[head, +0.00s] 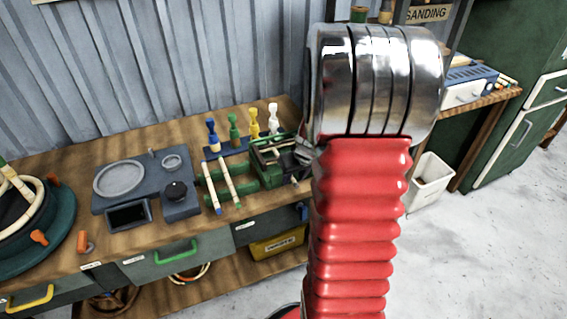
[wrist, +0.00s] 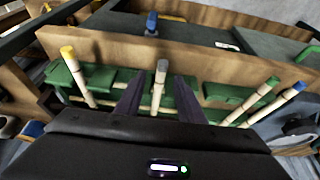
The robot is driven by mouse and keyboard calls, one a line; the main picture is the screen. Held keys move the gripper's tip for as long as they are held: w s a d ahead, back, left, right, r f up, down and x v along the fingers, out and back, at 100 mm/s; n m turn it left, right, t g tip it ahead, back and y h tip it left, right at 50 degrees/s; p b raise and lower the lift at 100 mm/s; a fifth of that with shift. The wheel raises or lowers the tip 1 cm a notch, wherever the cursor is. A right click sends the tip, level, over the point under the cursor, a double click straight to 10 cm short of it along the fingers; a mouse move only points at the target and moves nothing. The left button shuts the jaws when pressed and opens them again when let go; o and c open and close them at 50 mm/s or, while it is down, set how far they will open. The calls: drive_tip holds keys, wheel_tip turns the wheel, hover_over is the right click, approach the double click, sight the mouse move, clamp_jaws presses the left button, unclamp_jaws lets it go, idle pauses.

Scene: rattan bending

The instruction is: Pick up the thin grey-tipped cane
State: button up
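The thin grey-tipped cane (wrist: 158,92) stands at the middle of the wrist view, with its grey end pointing away from me. It rests at the green rack (wrist: 103,77). My gripper (wrist: 162,80) is open, with one dark finger on each side of this cane and a visible gap to it. How deep the fingers reach around it is hard to tell. In the head view my arm hides the grey-tipped cane and most of the gripper.
In the wrist view a yellow-tipped cane (wrist: 77,75) stands to the left; green-tipped (wrist: 250,101) and blue-tipped (wrist: 274,107) canes stand to the right. On the bench (head: 45,168), a dark scale-like device (head: 180,208) and several colored-top pegs (head: 233,131) stand near the rack.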

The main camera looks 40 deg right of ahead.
idle(0.5)
clamp_jaws()
